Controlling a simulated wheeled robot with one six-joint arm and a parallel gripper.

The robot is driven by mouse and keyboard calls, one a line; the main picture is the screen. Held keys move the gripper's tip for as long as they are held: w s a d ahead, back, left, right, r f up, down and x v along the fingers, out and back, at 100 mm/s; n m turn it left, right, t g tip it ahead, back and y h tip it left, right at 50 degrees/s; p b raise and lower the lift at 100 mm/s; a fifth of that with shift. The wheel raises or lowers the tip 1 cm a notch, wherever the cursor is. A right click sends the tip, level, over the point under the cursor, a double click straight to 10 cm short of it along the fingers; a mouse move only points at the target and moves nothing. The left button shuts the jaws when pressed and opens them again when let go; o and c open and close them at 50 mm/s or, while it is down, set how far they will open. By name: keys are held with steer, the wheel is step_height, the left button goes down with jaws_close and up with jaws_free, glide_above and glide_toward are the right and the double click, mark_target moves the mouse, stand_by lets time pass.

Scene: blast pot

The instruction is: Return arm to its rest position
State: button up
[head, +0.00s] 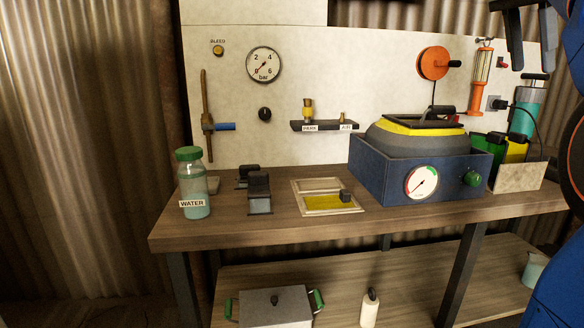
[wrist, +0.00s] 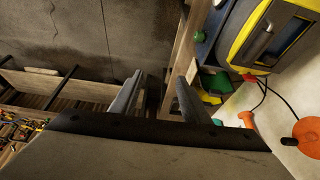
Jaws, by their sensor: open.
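My gripper shows in the wrist view (wrist: 164,78) with its two grey fingers apart and nothing between them. In the head view its dark fingers (head: 515,35) show at the upper right, raised above the right end of the workbench (head: 290,232). My blue arm runs along the right edge of that view. The blast pot (head: 418,150), grey with a yellow ring, sits in a blue box with a gauge on the bench. It also shows at the upper right of the wrist view (wrist: 270,35). My gripper is apart from everything on the bench.
A water jar (head: 192,188), dark blocks (head: 259,193) and a yellow-windowed frame (head: 330,203) stand on the bench. A lidded pot (head: 275,305) stands on the lower shelf.

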steer(key=s+a+f+n+t+y, duration=0.1)
steer(key=s+a+f+n, duration=0.4)
steer(key=f, duration=1.1)
steer(key=s+a+f+n+t+y, duration=0.2)
steer(key=s+a+f+n, duration=0.3)
steer(key=a+f, duration=0.5)
steer(key=s+a+f+n+t+y, duration=0.1)
steer(key=s+a+f+n, duration=0.4)
steer(key=f, duration=1.9)
steer(key=a+n, duration=0.2)
steer(key=a, duration=0.1)
steer(key=shift+s+y, duration=0.15)
steer(key=shift+y, duration=0.15)
